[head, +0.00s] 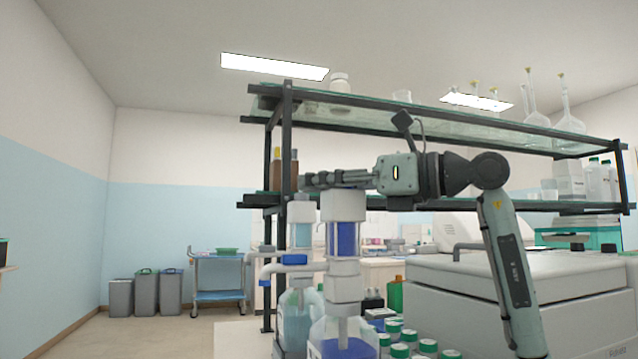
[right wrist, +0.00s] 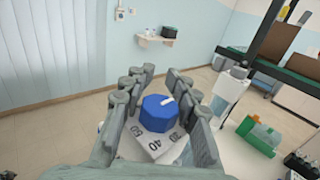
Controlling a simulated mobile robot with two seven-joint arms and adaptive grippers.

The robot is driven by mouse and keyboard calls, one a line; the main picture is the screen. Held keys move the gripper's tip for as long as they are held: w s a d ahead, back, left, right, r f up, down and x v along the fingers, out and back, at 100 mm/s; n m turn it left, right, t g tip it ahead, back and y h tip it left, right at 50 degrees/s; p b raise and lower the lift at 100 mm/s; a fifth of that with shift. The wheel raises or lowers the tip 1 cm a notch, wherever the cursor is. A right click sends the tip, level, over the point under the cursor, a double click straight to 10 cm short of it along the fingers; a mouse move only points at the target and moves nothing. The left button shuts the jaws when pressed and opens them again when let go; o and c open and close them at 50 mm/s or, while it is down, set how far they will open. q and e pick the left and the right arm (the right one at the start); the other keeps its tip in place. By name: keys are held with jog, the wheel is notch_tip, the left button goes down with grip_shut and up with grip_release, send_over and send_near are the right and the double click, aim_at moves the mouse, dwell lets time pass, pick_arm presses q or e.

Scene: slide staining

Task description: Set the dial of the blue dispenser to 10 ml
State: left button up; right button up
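The blue dispenser (head: 343,240) has dark blue liquid in its cylinder and stands on a bottle (head: 343,335). Its white top is just below my right gripper (head: 308,181), whose fingers point left. In the right wrist view, a blue dial (right wrist: 158,114) with a white pointer mark sits between the fingers of my right gripper (right wrist: 161,82). The fingers are spread on both sides of the dial; I cannot tell whether they touch it. The white scale below the dial shows 50, 40 and 30. The pointer faces away from those numbers. The dial is hidden in the head view. My left gripper is not in view.
A second dispenser (head: 301,236) with pale blue liquid stands close on the left. A two-tier shelf (head: 400,203) with bottles and flasks is behind my right arm. Several green-capped bottles (head: 400,350) and a large grey machine (head: 520,290) stand at the right.

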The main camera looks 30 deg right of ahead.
jog(key=shift+o, duration=1.3)
jog(key=v, duration=1.2)
